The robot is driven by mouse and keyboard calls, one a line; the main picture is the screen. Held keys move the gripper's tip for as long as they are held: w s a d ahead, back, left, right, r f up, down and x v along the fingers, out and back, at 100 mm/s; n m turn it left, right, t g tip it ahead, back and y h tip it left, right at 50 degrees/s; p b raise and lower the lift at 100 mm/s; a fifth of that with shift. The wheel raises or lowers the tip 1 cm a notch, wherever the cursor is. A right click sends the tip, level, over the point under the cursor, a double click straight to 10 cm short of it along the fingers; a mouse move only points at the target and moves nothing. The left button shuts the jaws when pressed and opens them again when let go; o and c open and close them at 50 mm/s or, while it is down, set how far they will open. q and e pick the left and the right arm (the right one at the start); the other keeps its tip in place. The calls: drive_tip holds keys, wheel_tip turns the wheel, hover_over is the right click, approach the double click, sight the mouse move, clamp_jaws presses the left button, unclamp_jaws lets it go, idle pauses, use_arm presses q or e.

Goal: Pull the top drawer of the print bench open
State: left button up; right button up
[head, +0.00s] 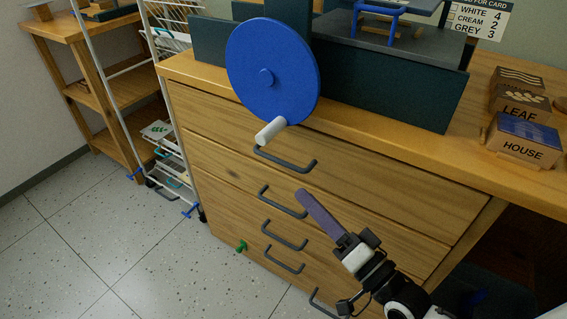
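The wooden print bench (400,150) fills the middle of the head view, with a stack of drawers in its front. The top drawer (370,180) sits flush with the bench front, and its dark bar handle (285,164) is below the blue wheel. My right gripper (303,195) comes up from the lower right, in front of the drawers. Its purple fingers point up and left, a little below the top handle in the picture and apart from it. The fingers overlap from this angle, so their opening is unclear. My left gripper is out of view.
A blue wheel (285,70) with a white crank grip (270,131) overhangs the bench edge above the top handle. Wooden printing blocks (525,138) stand at the right. A wire rack (165,130) and wooden shelf (95,85) stand left. The floor at lower left is clear.

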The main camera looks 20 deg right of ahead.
sight(283, 162)
drive_tip(key=shift+m+t, duration=0.3)
drive_tip(key=shift+m, duration=0.1)
drive_tip(key=x, duration=0.3)
drive_tip(key=b+x, duration=0.1)
drive_tip(key=x, duration=0.3)
drive_tip(key=d+r+x, duration=0.1)
drive_tip(key=x, duration=0.2)
drive_tip(key=shift+w+a+r+b, duration=0.1)
drive_tip(key=shift+w+a+b, duration=0.05)
drive_tip(key=shift+w+b, duration=0.25)
clamp_jaws()
